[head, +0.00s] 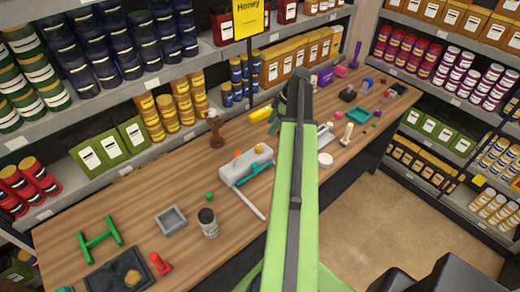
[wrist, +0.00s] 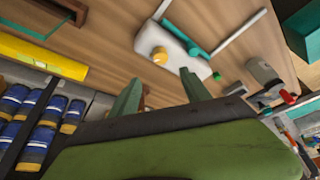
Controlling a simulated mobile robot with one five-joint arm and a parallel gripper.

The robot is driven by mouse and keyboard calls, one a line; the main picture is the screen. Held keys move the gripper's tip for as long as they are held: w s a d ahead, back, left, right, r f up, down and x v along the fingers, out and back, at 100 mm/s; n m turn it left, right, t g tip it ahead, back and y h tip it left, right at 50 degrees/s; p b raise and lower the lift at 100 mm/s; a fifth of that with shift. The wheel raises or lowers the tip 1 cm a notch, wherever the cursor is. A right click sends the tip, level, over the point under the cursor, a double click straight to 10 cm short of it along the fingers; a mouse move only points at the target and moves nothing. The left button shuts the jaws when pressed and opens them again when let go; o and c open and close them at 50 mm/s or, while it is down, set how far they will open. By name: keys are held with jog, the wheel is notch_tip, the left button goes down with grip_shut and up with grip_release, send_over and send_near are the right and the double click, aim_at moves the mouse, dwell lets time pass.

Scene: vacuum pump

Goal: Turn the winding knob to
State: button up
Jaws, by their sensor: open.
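A white pump-like device (head: 232,173) with a teal bar (head: 254,172) lies on the wooden table, left of my arm in the head view. Small yellow-orange knobs stand on it; I cannot tell whether one is the winding knob. In the wrist view the white device (wrist: 176,58) is beyond my fingertips, with an orange-yellow knob (wrist: 159,55) on its near side. My gripper (wrist: 160,86) has two green fingers spread apart with nothing between them. In the head view its fingers are mostly hidden at the arm's far end.
A grey tray (head: 171,219), a dark-lidded jar (head: 208,223), a green frame (head: 100,240) and a brown figure (head: 216,131) stand on the table (head: 150,190). Stocked shelves rise behind the table. Floor (head: 365,205) is free at right.

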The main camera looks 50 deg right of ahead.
aim_at(259, 147)
jog(key=b+x, duration=0.3)
jog(key=x, duration=0.1)
jog(key=b+x, duration=0.8)
jog(key=x, duration=0.1)
jog(key=shift+s+d+f, duration=0.1)
jog(key=shift+s+f, duration=0.15)
jog(key=shift+s, duration=0.05)
jog(key=shift+w+f+b, duration=0.2)
jog(key=shift+f+b, duration=0.1)
jog(key=shift+r, duration=0.1)
grip_shut()
